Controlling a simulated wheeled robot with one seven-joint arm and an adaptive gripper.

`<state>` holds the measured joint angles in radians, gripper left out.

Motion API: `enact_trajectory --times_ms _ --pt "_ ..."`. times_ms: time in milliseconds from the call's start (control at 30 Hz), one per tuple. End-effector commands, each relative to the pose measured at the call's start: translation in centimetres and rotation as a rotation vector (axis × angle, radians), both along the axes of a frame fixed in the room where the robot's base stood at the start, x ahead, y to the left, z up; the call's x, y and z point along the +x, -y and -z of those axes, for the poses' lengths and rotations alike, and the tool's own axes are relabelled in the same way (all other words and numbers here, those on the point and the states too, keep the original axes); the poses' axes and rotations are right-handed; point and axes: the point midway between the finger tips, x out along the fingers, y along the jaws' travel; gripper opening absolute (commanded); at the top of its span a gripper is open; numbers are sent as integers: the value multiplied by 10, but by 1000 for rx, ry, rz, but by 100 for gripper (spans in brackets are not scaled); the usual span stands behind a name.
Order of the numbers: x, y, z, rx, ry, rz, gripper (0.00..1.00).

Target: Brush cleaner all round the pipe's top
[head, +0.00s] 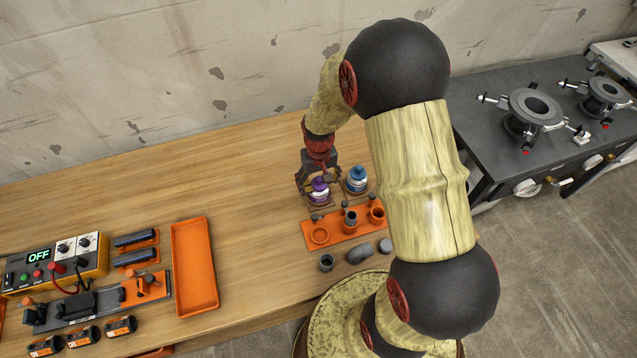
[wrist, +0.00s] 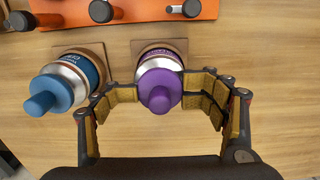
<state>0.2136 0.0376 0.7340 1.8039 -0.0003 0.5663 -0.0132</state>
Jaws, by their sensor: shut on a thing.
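A bottle with a purple cap (head: 318,185) and a white and silver body stands on the wooden bench; it also shows in the wrist view (wrist: 160,88). My gripper (head: 316,180) is shut on this bottle, with a finger on each side of it in the wrist view (wrist: 160,95). The bottle is upright, at a square base on the bench. A short grey pipe (head: 350,221) stands upright in the orange rack (head: 333,236), just in front of the bottles. No brush shows outside a bottle.
A blue-capped bottle (head: 357,180) stands close beside the purple one, to its right in the head view. Loose grey pipe pieces (head: 359,254) lie before the rack. An orange tray (head: 194,265) and a control box (head: 60,262) reading OFF are left. Bare bench lies between.

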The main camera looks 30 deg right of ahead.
Motion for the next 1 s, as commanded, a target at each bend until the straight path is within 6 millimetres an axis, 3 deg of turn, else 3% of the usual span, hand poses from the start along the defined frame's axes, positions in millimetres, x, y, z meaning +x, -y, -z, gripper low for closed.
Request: enact_trajectory --times_ms 467,633,700,1000 --pt "-2 -1 1 1 -5 0 40" --pt "-2 -1 -5 1 -5 0 25" --pt "-2 -1 -7 1 -5 0 12" --pt "-2 -1 -18 1 -5 0 6"
